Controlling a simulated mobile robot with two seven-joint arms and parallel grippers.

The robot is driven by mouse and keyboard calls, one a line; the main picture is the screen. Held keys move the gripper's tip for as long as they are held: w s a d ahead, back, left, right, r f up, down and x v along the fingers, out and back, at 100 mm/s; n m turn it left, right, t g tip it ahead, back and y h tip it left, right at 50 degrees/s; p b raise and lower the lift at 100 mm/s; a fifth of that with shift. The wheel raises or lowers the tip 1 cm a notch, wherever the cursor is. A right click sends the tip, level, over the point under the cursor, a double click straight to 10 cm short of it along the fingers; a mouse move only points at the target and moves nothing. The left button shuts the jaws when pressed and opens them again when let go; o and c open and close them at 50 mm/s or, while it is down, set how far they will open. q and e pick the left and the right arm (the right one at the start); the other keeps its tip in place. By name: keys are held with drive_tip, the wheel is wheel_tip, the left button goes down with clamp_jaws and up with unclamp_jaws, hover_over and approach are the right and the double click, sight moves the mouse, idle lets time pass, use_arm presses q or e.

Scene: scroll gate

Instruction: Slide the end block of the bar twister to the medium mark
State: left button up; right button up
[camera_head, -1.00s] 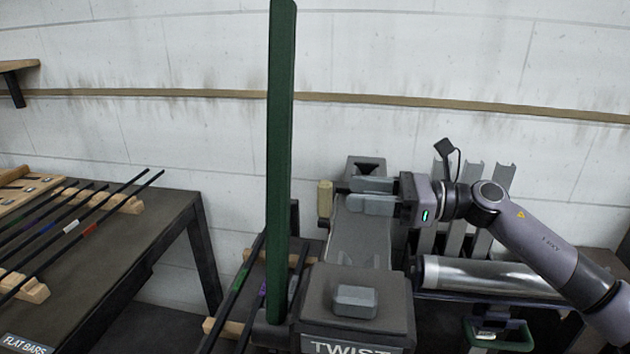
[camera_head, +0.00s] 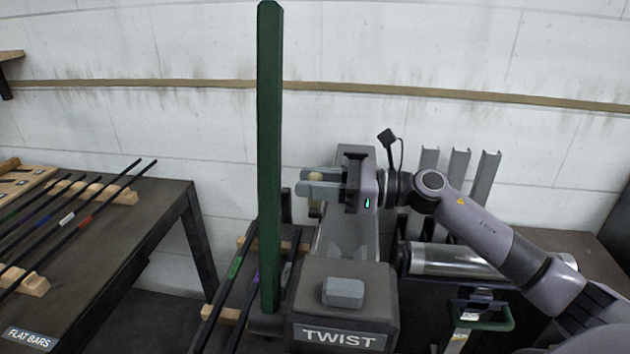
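The bar twister has a dark grey housing (camera_head: 345,284) with a TWIST label (camera_head: 340,338) on its front and a light grey block on top. A grey bed (camera_head: 348,235) runs back from it to the grey end block (camera_head: 355,152) near the wall. My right gripper (camera_head: 305,183) comes in from the right over the bed, its fingers pointing left. A pale wooden knob (camera_head: 314,190) shows at the fingers, partly hidden by them. I cannot tell whether the fingers grip it. No medium mark can be made out. My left gripper is not in view.
A tall green post (camera_head: 269,160) stands just left of the twister. A dark table (camera_head: 150,215) with several flat bars is at the left. A metal roller (camera_head: 450,260) and upright grey channels (camera_head: 458,180) are at the right.

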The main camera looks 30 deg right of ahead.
clamp_jaws()
drive_tip(key=w+d+b, duration=0.1)
drive_tip(key=w+b, duration=0.1)
drive_tip(key=w+d+b, duration=0.4)
drive_tip(key=w, duration=0.1)
drive_tip(key=shift+w+d+f, duration=0.1)
drive_tip(key=shift+d+f, duration=0.05)
drive_tip(key=shift+d, duration=0.05)
drive_tip(key=shift+w+d+b, duration=0.3)
drive_tip(key=shift+w+b, duration=0.1)
drive_tip(key=shift+b, duration=0.05)
drive_tip(key=shift+o, duration=2.2)
unclamp_jaws()
drive_tip(key=shift+s+d, duration=0.1)
drive_tip(key=shift+d, duration=0.05)
